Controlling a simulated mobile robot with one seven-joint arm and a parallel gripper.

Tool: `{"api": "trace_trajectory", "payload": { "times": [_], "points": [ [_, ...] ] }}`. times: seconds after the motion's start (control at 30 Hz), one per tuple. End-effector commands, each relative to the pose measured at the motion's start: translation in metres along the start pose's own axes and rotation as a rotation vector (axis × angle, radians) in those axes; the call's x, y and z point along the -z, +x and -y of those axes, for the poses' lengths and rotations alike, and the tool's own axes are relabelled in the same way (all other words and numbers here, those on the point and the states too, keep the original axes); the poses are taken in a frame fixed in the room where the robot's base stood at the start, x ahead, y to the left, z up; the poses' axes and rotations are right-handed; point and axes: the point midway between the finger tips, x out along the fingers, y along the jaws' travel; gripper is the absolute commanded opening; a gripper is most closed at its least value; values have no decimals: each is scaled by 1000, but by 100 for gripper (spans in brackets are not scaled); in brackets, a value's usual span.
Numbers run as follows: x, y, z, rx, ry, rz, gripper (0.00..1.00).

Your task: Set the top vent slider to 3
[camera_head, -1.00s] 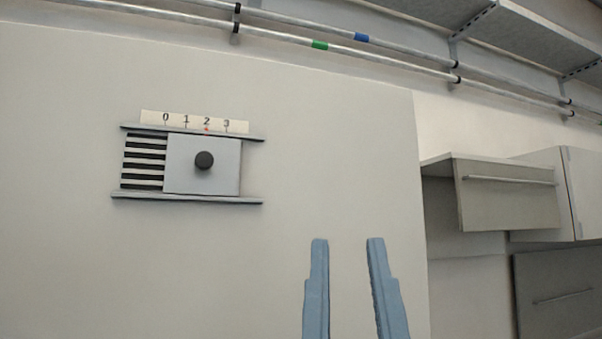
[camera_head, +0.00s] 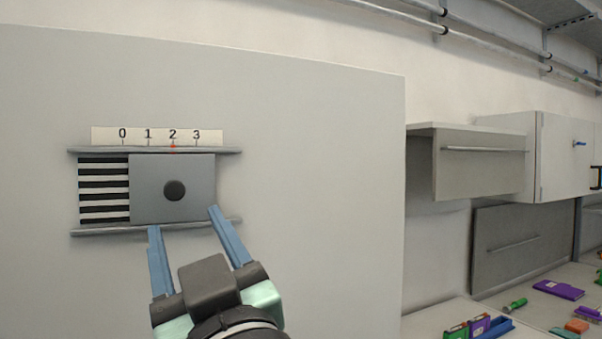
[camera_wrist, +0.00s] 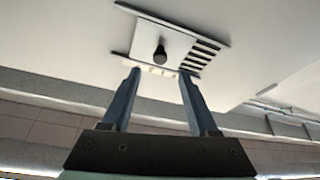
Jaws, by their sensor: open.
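The vent slider (camera_head: 150,205) is a grey plate with a dark round knob (camera_head: 174,190), held between two horizontal rails on a pale panel. Its red marker (camera_head: 173,147) lines up with 2 on the scale strip (camera_head: 105,136) marked 0 to 3. Dark slots (camera_head: 103,190) show left of the plate. My gripper (camera_head: 183,217) is open and empty, its blue fingertips at the lower rail, below the knob and to either side of it. In the wrist view, the knob (camera_wrist: 160,52) shows beyond and between the open fingertips (camera_wrist: 160,72), apart from them.
The panel (camera_head: 320,200) is bare right of the vent. Further right are a wall cabinet (camera_head: 480,165) and a worktop with a purple item (camera_head: 558,290), a green-handled tool (camera_head: 515,306) and other small objects. Pipes (camera_head: 420,20) run along the upper wall.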

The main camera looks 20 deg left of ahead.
Motion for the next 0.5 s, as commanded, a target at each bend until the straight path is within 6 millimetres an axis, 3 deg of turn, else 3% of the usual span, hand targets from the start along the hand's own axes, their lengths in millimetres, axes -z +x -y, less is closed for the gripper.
{"api": "trace_trajectory", "payload": {
  "times": [0.03, 0.2, 0.5],
  "points": [
    [6, 15, 0, 4, 4, 1, 60],
    [5, 49, -1, 2, 2, 2, 60],
    [2, 80, 0, -1, 0, 0, 60]
  ]
}}
